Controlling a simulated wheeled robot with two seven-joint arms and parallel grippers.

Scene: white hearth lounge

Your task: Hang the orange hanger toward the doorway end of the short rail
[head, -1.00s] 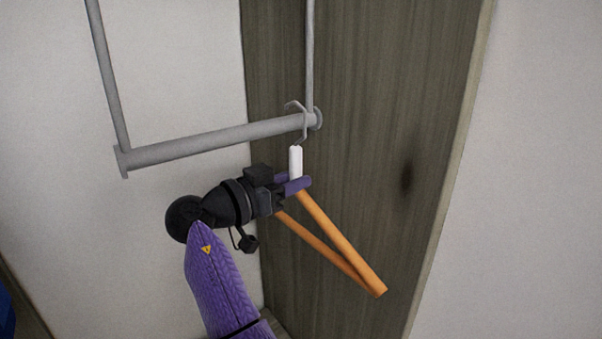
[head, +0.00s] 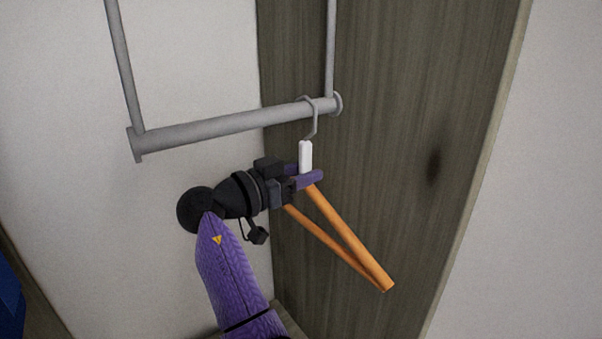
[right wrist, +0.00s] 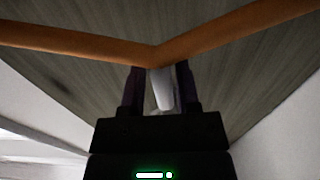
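The orange hanger (head: 345,237) is in my right gripper (head: 306,176), which is shut on its white neck (head: 305,156). Its metal hook (head: 314,118) loops over the short grey rail (head: 220,127) near the rail's right end, beside the end disc. Whether the hook bears on the rail, I cannot tell. In the right wrist view the orange arms (right wrist: 225,35) spread to both sides and the white neck (right wrist: 162,90) sits between the two dark fingers (right wrist: 160,88). My left gripper is not in view.
Two grey rods (head: 125,65) hold up the rail's ends. A dark wood panel (head: 400,130) stands close behind the hanger and the rail's right end. A pale wall (head: 60,150) is at left. A blue thing (head: 10,300) shows at the lower left edge.

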